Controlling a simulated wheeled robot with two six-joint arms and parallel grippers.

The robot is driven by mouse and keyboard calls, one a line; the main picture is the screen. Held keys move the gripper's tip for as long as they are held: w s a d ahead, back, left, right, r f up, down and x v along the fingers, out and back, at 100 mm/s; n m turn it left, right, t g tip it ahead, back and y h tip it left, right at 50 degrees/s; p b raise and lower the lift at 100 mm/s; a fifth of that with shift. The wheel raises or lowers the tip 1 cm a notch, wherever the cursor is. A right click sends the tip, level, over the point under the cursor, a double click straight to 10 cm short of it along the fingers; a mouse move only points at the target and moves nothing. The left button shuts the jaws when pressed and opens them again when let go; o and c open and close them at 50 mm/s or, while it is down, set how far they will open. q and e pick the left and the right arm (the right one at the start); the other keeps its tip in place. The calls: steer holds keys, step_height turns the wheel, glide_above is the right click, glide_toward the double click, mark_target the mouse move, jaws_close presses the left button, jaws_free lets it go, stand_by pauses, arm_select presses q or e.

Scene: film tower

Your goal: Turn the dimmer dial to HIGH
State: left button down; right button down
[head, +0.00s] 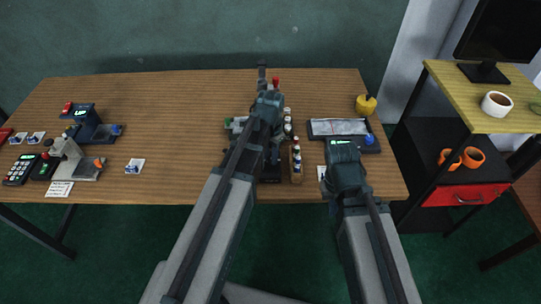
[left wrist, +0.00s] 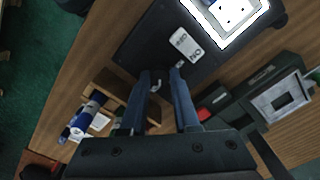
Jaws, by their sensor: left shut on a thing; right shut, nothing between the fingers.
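A black box with a bright lit panel (left wrist: 225,14) and a small pale label plate (left wrist: 186,44) fills the top of the left wrist view. My left gripper (left wrist: 160,76) is shut on a small part at the box's edge, which I take to be the dimmer dial. The fingers mostly hide the dial, and I cannot read its setting. My left gripper also shows in the head view (head: 271,160). My right gripper (head: 343,150) is shut and empty over the table's right part.
A wooden rack with bottles (head: 297,165) stands just right of my left gripper. A tray with a pale sheet (head: 338,127) and a yellow pot (head: 366,104) are on the right. Several small devices (head: 90,130) stand far left. The table's left-middle (head: 185,120) is clear.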

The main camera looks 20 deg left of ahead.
arm_select(q)
steer(key=shift+m, duration=0.8)
steer(key=c, duration=0.7)
jaws_free()
steer(key=shift+o, duration=0.2)
steer(key=shift+r, duration=0.1)
step_height(320, 180, up, 14)
steer(key=p, duration=1.4)
steer(key=shift+f, duration=0.2)
